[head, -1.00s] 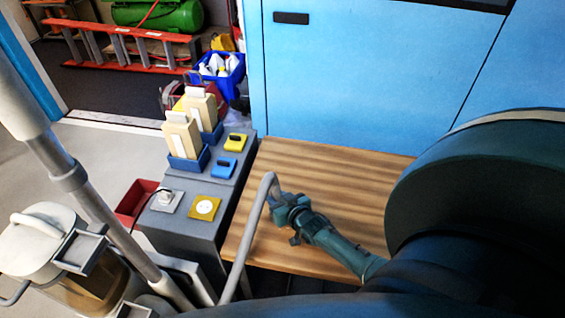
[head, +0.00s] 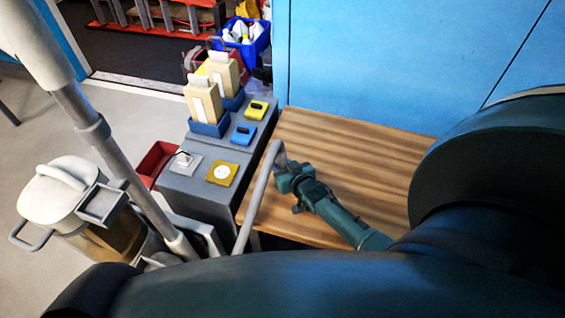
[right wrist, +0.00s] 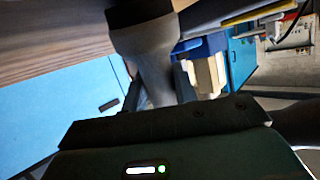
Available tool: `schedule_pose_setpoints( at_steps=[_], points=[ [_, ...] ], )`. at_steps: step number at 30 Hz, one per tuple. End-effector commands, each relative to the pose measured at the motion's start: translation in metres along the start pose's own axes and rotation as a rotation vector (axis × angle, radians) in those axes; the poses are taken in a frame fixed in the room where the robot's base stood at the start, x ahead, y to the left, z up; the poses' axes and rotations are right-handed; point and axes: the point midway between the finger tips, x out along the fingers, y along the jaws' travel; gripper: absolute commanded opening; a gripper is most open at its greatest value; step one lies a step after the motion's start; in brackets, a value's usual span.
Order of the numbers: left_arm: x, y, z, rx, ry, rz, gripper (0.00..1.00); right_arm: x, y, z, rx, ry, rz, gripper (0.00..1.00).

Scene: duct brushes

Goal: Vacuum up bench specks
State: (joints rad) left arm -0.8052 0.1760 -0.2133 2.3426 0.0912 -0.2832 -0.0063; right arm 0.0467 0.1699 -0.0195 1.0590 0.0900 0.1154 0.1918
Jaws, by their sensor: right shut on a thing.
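My right gripper (head: 286,176) is shut on the end of a grey vacuum hose (head: 258,200), over the left part of the wooden bench top (head: 350,150). The hose bends at its top and runs down past the bench's left edge. In the right wrist view, a grey nozzle (right wrist: 152,55) with a dark, wide end is held in my right gripper, with the wooden top (right wrist: 45,35) behind it. The vacuum (head: 68,190), with a white lid and brownish see-through body, stands on the floor at left. I cannot make out any specks. My left gripper is not in view.
A grey cabinet (head: 190,175) left of the bench carries blue holders with tan packs (head: 204,100), and yellow and blue switches. A red bin (head: 157,160) stands beside it. A blue wall panel (head: 390,60) closes off the back.

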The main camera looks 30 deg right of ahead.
Motion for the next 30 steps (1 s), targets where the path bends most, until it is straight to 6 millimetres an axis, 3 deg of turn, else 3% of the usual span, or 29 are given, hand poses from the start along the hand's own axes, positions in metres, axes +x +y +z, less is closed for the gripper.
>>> schedule_pose_setpoints(
  at_steps=[14, 25, 30],
  points=[
    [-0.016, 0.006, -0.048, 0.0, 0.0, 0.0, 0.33, -0.017, -0.004, -0.052, -0.001, 0.007, 0.0, 0.05],
    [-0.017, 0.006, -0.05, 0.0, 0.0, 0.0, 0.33, -0.018, -0.004, -0.055, -0.001, 0.009, 0.0, 0.05],
    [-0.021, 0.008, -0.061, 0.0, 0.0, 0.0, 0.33, -0.023, -0.006, -0.069, -0.001, 0.01, 0.0, 0.05]
  ],
)
